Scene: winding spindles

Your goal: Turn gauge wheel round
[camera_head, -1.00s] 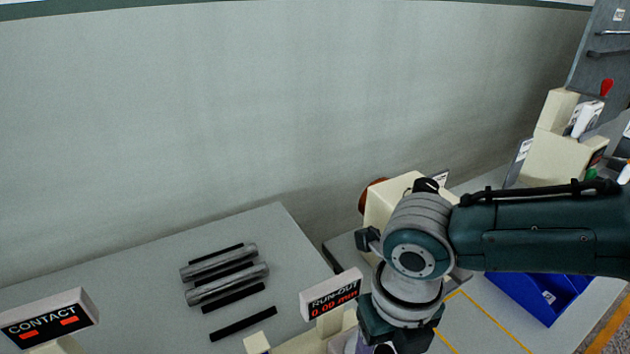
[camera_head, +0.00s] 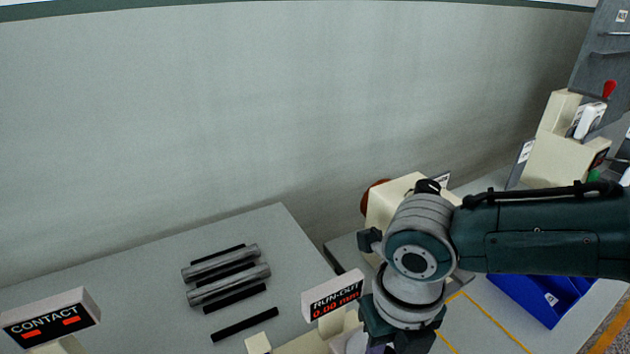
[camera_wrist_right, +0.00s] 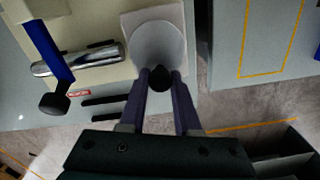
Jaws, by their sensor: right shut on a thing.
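The gauge wheel (camera_wrist_right: 158,42) is a pale grey disc in a light housing, at the top middle of the right wrist view. A dark round knob (camera_wrist_right: 159,79) sits at its near edge. My right gripper (camera_wrist_right: 161,84) has its two purple fingers on either side of this knob and is shut on it. In the head view its fingers are mostly cut off at the bottom edge, below my right wrist. The RUN-OUT display (camera_head: 333,294) shows red digits that look like 0.00 mm. My left gripper is in neither current view.
A shiny metal spindle (camera_wrist_right: 90,57) lies on the cream fixture beside a blue lever (camera_wrist_right: 48,52) with a black knob. Two grey spindles (camera_head: 228,284) lie on a black-slotted rack. A CONTACT display (camera_head: 46,318) stands left, a blue bin (camera_head: 540,296) right.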

